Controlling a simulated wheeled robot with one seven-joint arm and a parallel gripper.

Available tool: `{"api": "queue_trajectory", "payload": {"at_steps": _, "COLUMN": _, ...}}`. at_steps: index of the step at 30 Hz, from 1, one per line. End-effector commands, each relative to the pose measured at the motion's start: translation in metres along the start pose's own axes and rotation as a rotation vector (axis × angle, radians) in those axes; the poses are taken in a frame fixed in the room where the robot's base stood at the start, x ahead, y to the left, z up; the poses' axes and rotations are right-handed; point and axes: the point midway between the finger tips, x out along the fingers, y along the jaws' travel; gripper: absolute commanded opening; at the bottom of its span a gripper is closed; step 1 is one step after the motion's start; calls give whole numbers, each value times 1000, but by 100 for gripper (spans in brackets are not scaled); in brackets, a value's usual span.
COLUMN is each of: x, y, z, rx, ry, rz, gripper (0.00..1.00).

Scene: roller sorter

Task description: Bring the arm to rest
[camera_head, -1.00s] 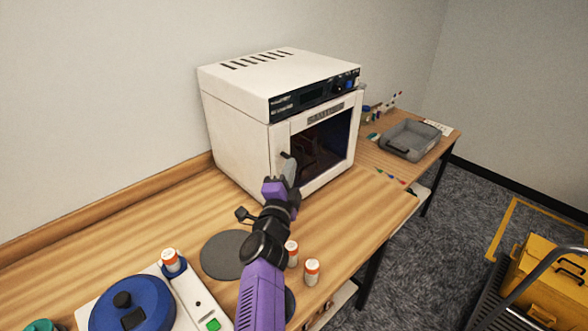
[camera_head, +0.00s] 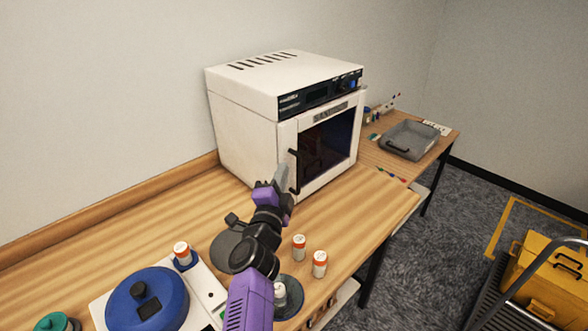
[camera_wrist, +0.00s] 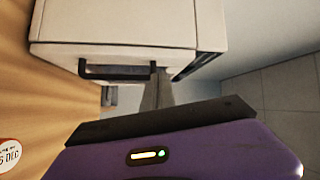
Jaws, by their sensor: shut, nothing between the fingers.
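My gripper (camera_head: 283,178) is shut and empty at the end of my purple and black arm. In the head view it is in front of the white oven's (camera_head: 245,130) door, close to the dark door handle (camera_head: 293,170). I cannot tell whether it touches the handle. In the wrist view the shut fingers (camera_wrist: 157,90) point at the oven front, just right of the handle (camera_wrist: 115,72). The oven door looks closed, with a dark window.
Orange-and-white vials (camera_head: 319,264) stand near the bench's front edge. A blue-lidded round device (camera_head: 147,300) is at lower left. A grey tray (camera_head: 408,140) lies on the far bench. A yellow case (camera_head: 548,280) is at lower right. Bench left of the oven is clear.

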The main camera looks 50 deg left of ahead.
Motion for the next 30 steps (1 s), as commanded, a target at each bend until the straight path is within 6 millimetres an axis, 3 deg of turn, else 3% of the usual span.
{"api": "queue_trajectory", "payload": {"at_steps": 7, "x": -15, "y": -6, "z": 28, "rx": 0, "ry": 0, "rz": 0, "gripper": 0}}
{"api": "queue_trajectory", "payload": {"at_steps": 20, "x": -18, "y": -8, "z": 34, "rx": -23, "ry": -3, "rz": 0, "gripper": 0}}
{"api": "queue_trajectory", "payload": {"at_steps": 26, "x": -13, "y": -50, "z": 8, "rx": -110, "ry": 34, "rz": -86, "gripper": 0}}
{"api": "queue_trajectory", "payload": {"at_steps": 30, "x": -29, "y": -44, "z": -32, "rx": -252, "ry": 79, "rz": -137, "gripper": 0}}
